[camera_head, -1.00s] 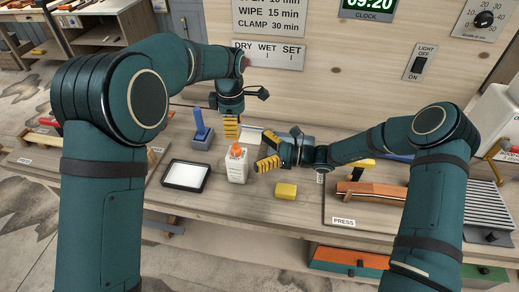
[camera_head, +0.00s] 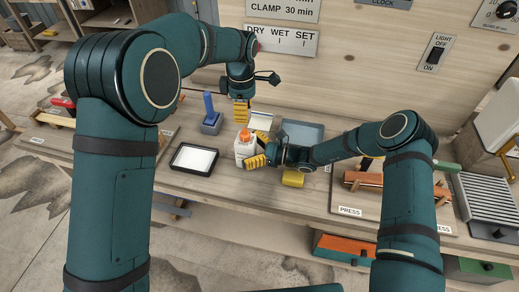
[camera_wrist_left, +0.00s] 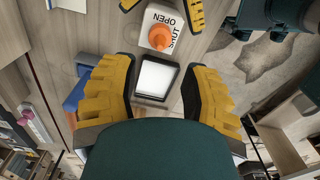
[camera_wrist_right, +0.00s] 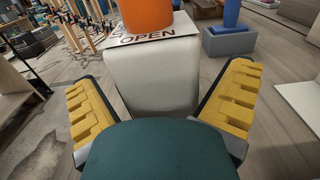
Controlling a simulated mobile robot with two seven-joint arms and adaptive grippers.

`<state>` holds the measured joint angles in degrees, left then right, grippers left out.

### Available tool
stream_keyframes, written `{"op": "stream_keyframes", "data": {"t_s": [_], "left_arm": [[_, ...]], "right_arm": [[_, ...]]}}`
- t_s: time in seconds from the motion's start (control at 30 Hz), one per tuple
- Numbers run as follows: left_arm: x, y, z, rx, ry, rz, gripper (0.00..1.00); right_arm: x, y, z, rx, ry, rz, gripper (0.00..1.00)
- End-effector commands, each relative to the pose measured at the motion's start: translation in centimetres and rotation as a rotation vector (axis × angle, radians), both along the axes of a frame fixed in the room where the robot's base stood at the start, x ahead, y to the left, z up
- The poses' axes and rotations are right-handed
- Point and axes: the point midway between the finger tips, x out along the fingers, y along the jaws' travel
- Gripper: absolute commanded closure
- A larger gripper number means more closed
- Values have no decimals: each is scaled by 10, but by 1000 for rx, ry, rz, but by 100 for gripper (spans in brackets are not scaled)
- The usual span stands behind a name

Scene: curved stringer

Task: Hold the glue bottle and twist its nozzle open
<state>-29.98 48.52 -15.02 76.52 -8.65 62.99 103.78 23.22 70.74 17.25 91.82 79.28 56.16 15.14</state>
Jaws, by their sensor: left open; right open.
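The white glue bottle (camera_head: 243,150) stands upright on the bench with an orange nozzle (camera_head: 244,134) on top. My right gripper (camera_head: 256,160) is open at the bottle's right side; in the right wrist view the bottle body (camera_wrist_right: 152,75) stands between its spread yellow fingers, with the orange nozzle (camera_wrist_right: 146,14) above. My left gripper (camera_head: 241,122) is open above and just behind the nozzle, pointing down. In the left wrist view the nozzle (camera_wrist_left: 161,38) lies beyond the open fingers, beside a label reading OPEN and SHUT (camera_wrist_left: 166,22).
A black-rimmed white tray (camera_head: 194,159) lies left of the bottle. A blue-handled tool in a grey holder (camera_head: 211,122) stands behind it. A yellow sponge (camera_head: 293,179) lies close under my right gripper. A grey-blue tray (camera_head: 302,132) is behind. The press board (camera_head: 350,211) lies right.

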Motion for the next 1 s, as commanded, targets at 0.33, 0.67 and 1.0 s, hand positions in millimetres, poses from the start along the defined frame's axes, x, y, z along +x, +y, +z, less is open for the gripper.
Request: {"op": "stream_keyframes", "data": {"t_s": [0.33,0.67,1.0], "left_arm": [[0,0,0,0,0,0,54],[0,0,0,0,0,0,54],[0,0,-1,-8,6,-72,33]], "right_arm": [[3,10,0,0,1,-1,0],[3,10,0,0,1,0,75],[3,10,0,0,0,0,75]]}}
